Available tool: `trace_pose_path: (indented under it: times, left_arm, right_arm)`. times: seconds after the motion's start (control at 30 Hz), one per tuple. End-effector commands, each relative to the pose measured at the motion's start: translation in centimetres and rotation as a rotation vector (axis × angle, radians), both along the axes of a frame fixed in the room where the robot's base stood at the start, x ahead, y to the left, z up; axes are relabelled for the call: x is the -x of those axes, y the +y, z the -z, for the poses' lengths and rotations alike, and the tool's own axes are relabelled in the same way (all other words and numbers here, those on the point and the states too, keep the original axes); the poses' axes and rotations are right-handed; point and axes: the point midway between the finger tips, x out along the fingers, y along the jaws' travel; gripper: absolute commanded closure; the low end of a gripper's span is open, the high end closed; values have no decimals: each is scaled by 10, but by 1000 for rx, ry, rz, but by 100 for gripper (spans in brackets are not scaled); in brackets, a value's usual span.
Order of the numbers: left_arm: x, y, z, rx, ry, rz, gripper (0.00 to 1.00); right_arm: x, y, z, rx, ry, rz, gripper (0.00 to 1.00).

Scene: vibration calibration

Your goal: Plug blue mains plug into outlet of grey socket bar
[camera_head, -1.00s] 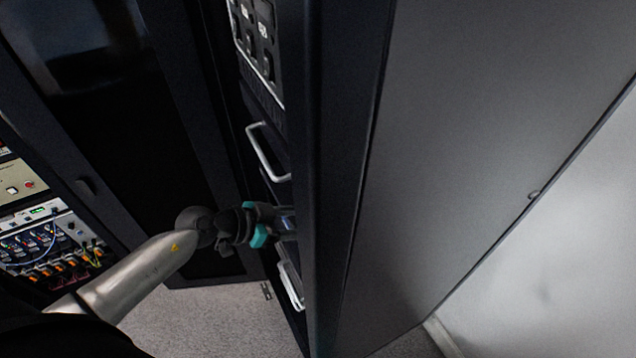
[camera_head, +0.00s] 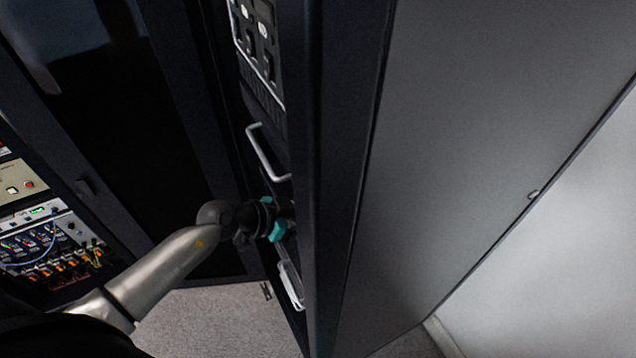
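My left gripper (camera_head: 284,227) is at the open front of a dark rack cabinet, between two silver handles. Its fingers reach in behind the cabinet's front edge and are hidden, so whether it is open, shut or holding something does not show. Only its dark wrist and teal part are visible. I cannot make out the blue mains plug or the grey socket bar. My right gripper is not in view.
The dark rack cabinet (camera_head: 330,170) has an upper silver handle (camera_head: 262,152), a lower handle (camera_head: 290,287) and a switch panel (camera_head: 258,45). A dark door (camera_head: 130,120) stands left. Equipment with cables (camera_head: 48,248) is at far left. Grey floor (camera_head: 215,320) is clear below.

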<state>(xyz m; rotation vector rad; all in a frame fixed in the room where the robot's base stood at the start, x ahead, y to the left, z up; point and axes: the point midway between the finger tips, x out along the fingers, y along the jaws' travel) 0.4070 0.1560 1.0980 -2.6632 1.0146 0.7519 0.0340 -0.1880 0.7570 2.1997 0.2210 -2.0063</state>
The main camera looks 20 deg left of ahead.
Motion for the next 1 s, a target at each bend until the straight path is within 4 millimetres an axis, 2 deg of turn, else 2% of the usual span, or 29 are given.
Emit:
trace_pose_path:
  times: [1.0]
  left_arm:
    - [-7, -6, -1, 1, -1, 0, 97]
  right_arm:
    - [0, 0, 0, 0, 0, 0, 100]
